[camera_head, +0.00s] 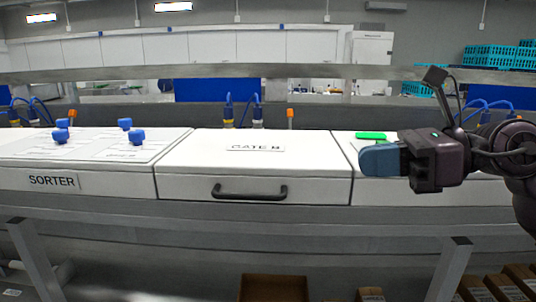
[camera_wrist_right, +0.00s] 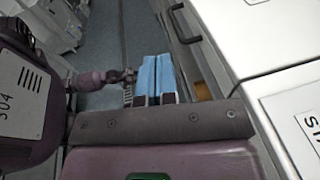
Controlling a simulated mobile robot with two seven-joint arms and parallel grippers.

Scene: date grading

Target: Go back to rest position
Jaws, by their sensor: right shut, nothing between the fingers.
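My right gripper (camera_head: 381,158) is held up in front of the right-hand white cabinet (camera_head: 465,190), in the right part of the head view. Its blue fingers point left and lie together with nothing between them. They also show side by side in the right wrist view (camera_wrist_right: 153,78). My left gripper is not in the head view. In the right wrist view a purple arm with a dark end, apparently my left arm, reaches in behind the blue fingers. Its fingers cannot be made out.
A white drawer front marked GATE (camera_head: 255,182) with a black handle (camera_head: 249,191) is in the middle. The SORTER cabinet (camera_head: 110,183) with blue knobs (camera_head: 137,137) stands left. A green pad (camera_head: 371,135) lies behind my right gripper. Cardboard boxes (camera_head: 274,288) sit below the bench.

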